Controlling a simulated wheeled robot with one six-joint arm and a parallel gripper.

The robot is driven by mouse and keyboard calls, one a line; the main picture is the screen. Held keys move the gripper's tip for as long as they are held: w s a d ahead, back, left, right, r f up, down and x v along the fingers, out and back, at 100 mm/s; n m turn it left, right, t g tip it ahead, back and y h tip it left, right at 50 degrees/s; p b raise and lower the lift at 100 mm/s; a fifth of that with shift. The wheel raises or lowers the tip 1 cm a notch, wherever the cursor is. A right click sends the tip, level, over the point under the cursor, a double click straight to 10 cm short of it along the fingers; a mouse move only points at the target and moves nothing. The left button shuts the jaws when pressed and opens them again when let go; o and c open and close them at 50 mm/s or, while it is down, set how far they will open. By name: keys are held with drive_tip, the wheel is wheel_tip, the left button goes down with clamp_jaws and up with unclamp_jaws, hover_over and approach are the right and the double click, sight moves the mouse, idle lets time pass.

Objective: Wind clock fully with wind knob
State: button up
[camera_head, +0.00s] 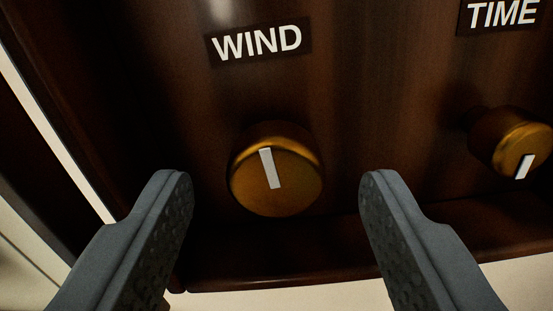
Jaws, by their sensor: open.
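The wind knob (290,185) is a round brass knob on the dark wooden front of the clock (370,120). A white line on its face points up and slightly left. The WIND label (256,43) is above it. My gripper (276,190) is open, with one grey finger to the left of the knob and the other to the right. Gaps show between both fingers and the knob, and the jaws are empty. How far the fingertips are from the panel in depth is hard to tell. The clock's dial is out of view.
A second brass knob (511,143) sits at the right, beyond my right finger, under the TIME label (503,13). A wooden ledge (290,250) runs along the panel's bottom below the wind knob. A pale surface shows at the lower left and along the bottom.

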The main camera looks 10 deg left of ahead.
drive_tip(key=shift+w, duration=0.25)
drive_tip(key=c, duration=1)
drive_tip(key=shift+o, duration=0.2)
drive_tip(key=shift+m, duration=1.6)
drive_tip(key=o, duration=1)
drive_tip(key=shift+c, duration=0.2)
drive_tip(key=s, duration=1.7)
drive_tip(key=shift+s, duration=0.2)
